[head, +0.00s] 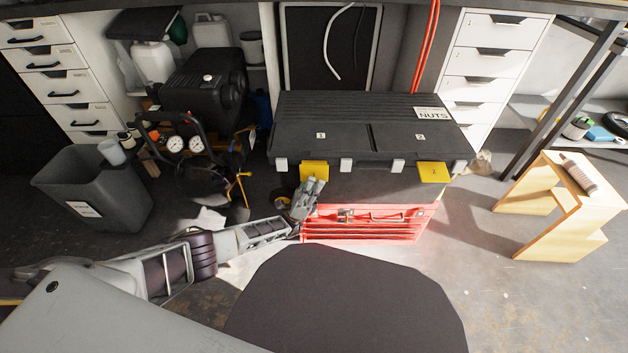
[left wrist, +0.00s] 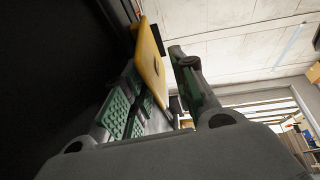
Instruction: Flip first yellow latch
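The black toolbox (head: 350,124) stands closed, with two yellow latches on its front edge. The left yellow latch (head: 313,169) hangs flat at the left; the right yellow latch (head: 433,172) is at the far right. My left gripper (head: 309,188) is at the lower edge of the left latch and hides part of it. In the left wrist view, the yellow latch (left wrist: 151,65) reaches in between the green-padded fingers (left wrist: 157,95). The fingers are apart, with a gap beside the latch; contact with the near pad is unclear. My right gripper is not in view.
A red toolbox (head: 365,228) sits below the black one, close to my left gripper. A compressor (head: 200,84) and grey bin (head: 92,190) stand at the left. A wooden step stool (head: 568,200) stands at the right. Floor between toolbox and stool is clear.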

